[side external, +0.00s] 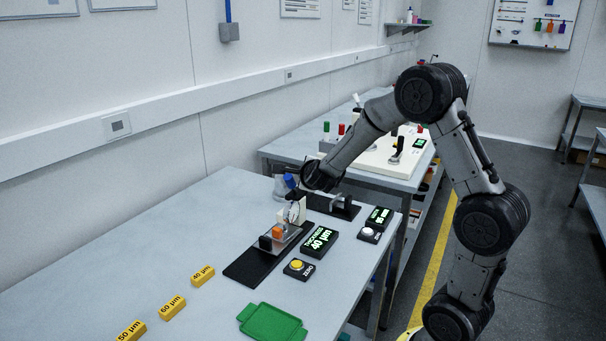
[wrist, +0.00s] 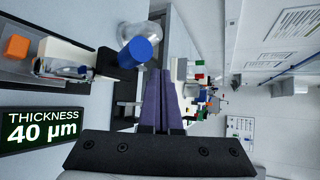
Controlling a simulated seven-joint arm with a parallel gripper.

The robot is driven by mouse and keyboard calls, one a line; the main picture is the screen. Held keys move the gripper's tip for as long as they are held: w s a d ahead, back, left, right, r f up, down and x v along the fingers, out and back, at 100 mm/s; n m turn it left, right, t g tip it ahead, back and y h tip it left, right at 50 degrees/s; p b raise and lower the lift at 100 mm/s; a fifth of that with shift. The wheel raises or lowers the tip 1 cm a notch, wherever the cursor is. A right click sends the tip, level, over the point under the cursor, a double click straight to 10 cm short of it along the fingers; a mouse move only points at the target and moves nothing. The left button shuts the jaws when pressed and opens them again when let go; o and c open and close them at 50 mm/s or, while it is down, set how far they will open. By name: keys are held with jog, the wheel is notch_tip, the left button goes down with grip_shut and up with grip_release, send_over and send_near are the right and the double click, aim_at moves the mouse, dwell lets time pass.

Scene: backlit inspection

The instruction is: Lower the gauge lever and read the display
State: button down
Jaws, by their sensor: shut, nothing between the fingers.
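The thickness gauge (side external: 294,212) stands on a black base plate (side external: 246,268), with a dial and an orange block (side external: 277,232) on it. Its lever's blue knob (side external: 290,181) is at the top, tilted; the knob also shows in the wrist view (wrist: 137,52), just left of my fingertips. My gripper (side external: 299,192) is shut and empty, close beside the knob; its dark fingers also show in the wrist view (wrist: 160,72). I cannot tell whether they touch the knob. The display (side external: 319,241) is lit and reads "THICKNESS 40 µm", also in the wrist view (wrist: 41,130).
A yellow ZERO button (side external: 297,265) and a green tray (side external: 272,325) are in front. Yellow blocks marked 40 (side external: 203,276), 60 (side external: 172,308) and 50 µm (side external: 131,331) lie at left. A second display (side external: 378,217) and white button (side external: 369,233) are at right.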

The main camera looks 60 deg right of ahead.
jog(key=s+a+f, duration=0.2)
jog(key=s+a, duration=0.2)
jog(key=s, duration=0.4)
jog(key=shift+s+f, duration=0.15)
jog(key=shift+f, duration=0.05)
dwell(0.4)
jog(key=w+a+r+n+t+y, duration=0.2)
jog(key=w+a+r+t, duration=0.15)
jog(key=a+r, duration=0.45)
jog(key=s+a+r+n+t+y, duration=0.2)
jog(key=s+a+r+n+y, duration=0.3)
jog(key=a+r+n, duration=0.45)
jog(key=s+a+f+n+g+y, duration=0.35)
jog(key=s+a+n, duration=0.3)
jog(key=n, duration=0.45)
jog(key=s+d+f+n+g, duration=0.2)
jog(key=s+f+n+g, duration=0.3)
jog(key=s+f+n, duration=0.3)
jog(key=s+n, duration=0.1)
jog(key=s, duration=0.2)
